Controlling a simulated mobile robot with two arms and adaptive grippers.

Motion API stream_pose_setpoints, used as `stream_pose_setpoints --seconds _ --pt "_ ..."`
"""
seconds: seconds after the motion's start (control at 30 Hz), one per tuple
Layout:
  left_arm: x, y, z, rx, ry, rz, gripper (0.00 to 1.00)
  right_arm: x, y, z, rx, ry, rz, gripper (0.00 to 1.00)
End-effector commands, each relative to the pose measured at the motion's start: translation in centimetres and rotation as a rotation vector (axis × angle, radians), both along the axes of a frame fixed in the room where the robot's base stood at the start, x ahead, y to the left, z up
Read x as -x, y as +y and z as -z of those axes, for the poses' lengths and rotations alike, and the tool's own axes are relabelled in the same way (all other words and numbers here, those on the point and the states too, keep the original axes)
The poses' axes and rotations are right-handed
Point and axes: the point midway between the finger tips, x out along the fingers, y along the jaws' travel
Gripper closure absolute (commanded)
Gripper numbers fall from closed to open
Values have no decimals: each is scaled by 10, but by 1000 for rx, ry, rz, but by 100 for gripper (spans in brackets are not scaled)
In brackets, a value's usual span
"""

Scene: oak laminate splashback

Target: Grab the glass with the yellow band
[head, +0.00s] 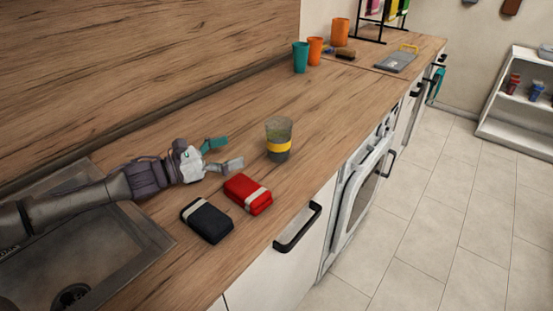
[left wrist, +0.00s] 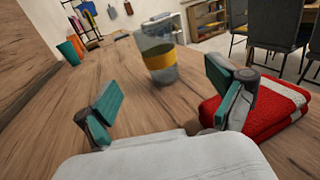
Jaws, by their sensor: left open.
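The glass with the yellow band (head: 279,139) stands upright on the wooden counter, grey and see-through. My right gripper is in neither view.
A red folded cloth (head: 248,194) lies close beside my left gripper's right finger, with a black folded cloth (head: 207,220) next to it. A sink (head: 150,232) is at the left. Teal (head: 300,57) and orange cups stand further back.

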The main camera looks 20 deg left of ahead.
Motion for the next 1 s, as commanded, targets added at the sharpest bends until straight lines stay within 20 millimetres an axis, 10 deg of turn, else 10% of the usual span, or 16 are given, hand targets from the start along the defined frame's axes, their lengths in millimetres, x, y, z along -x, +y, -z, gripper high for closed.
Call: stream_pose_setpoints --seconds 0.13,1.0 --pt "-1 3 14 -10 -16 1 6 5 -2 18 3 7 -1 50" --pt "-88 -78 9 -10 -16 2 6 8 -8 -20 10 12 -1 50"
